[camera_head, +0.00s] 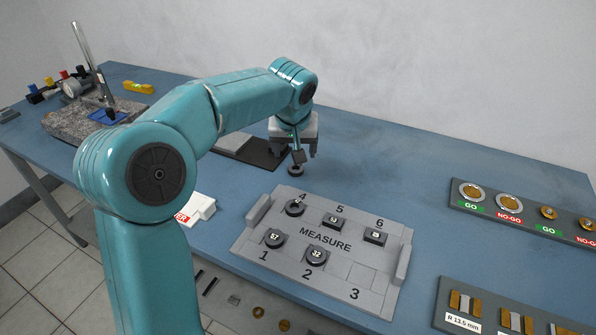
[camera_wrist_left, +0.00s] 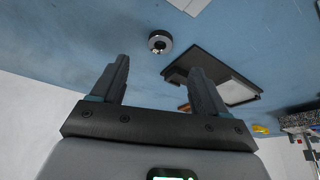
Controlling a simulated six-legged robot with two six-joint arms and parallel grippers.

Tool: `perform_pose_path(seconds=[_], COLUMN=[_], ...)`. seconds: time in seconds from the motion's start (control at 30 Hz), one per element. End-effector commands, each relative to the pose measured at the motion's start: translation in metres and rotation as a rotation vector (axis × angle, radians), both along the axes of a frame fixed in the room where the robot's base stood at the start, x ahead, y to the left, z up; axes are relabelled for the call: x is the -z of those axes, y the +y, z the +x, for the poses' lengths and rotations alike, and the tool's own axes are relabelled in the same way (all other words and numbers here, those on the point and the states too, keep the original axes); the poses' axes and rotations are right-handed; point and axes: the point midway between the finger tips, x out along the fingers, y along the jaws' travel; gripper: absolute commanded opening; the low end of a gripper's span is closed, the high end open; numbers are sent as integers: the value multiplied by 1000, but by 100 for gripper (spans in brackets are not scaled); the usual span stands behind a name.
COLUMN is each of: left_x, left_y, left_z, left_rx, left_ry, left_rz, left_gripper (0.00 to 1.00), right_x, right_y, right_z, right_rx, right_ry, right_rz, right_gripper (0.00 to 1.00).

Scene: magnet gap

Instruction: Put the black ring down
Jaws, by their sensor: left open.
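A small black ring (camera_head: 296,171) lies flat on the blue table behind the MEASURE tray (camera_head: 335,266). My left gripper (camera_head: 294,152) is above it, with jaws open. In the left wrist view the ring (camera_wrist_left: 160,42) lies on the table beyond the fingertips. The left gripper (camera_wrist_left: 160,75) has its two fingers wide apart and nothing between them. Another black ring (camera_head: 295,208) is on the tray at spot 4. My right gripper does not show.
The tray also holds round pieces at 1 (camera_head: 274,238) and 2 (camera_head: 316,255) and blocks at 5 and 6; spot 3 is empty. A dark pad (camera_head: 262,155) lies left of the gripper. Gauge boards (camera_head: 530,215) stand at right. Table right of the ring is clear.

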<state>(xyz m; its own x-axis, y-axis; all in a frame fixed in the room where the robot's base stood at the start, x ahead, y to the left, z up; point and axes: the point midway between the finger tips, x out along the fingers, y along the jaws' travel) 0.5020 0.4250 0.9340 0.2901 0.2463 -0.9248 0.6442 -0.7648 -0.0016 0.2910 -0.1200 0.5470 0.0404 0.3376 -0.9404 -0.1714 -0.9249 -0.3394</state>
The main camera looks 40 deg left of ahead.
Motion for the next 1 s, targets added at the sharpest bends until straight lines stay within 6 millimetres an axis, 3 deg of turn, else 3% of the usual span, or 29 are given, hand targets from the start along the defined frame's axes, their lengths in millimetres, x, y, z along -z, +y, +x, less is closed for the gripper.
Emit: perform_pose_path(seconds=[0.1,0.37,0.63,0.9,1.0], left_x=[22,37,76,81,81], left_y=[6,9,18,20,20], left_z=[6,13,26,29,28], left_rx=[-2,-1,-1,-1,-1], left_ry=[2,0,2,-2,-2], left_rz=[0,1,-1,0,0], left_gripper=[74,74,74,74,42], right_x=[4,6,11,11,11], right_y=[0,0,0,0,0], right_z=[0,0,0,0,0], right_rx=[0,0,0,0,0], right_ry=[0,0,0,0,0], right_rz=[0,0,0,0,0], right_gripper=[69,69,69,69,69])
